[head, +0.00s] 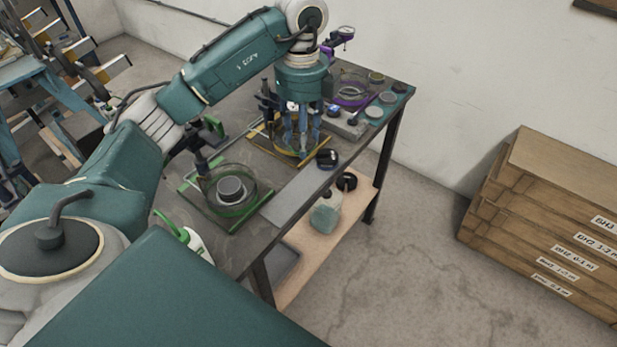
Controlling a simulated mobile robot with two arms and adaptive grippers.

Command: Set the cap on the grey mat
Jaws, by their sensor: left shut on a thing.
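The grey mat (298,197) is a bare flat strip along the near right edge of the workbench. My left gripper (296,146) points down over the yellow lever frame (270,150), beyond the mat's far end. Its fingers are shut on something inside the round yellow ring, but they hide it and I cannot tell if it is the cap. A small dark round piece (327,158) sits by the mat's far end; I cannot tell what it is. My right gripper is out of view.
A green lever frame (222,208) with a grey round piece (231,188) in its ring stands left of the mat. A purple-ringed frame (352,90) and several round lids stand at the far end. A bottle (325,215) stands on the lower shelf. Drawers (545,220) stand right.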

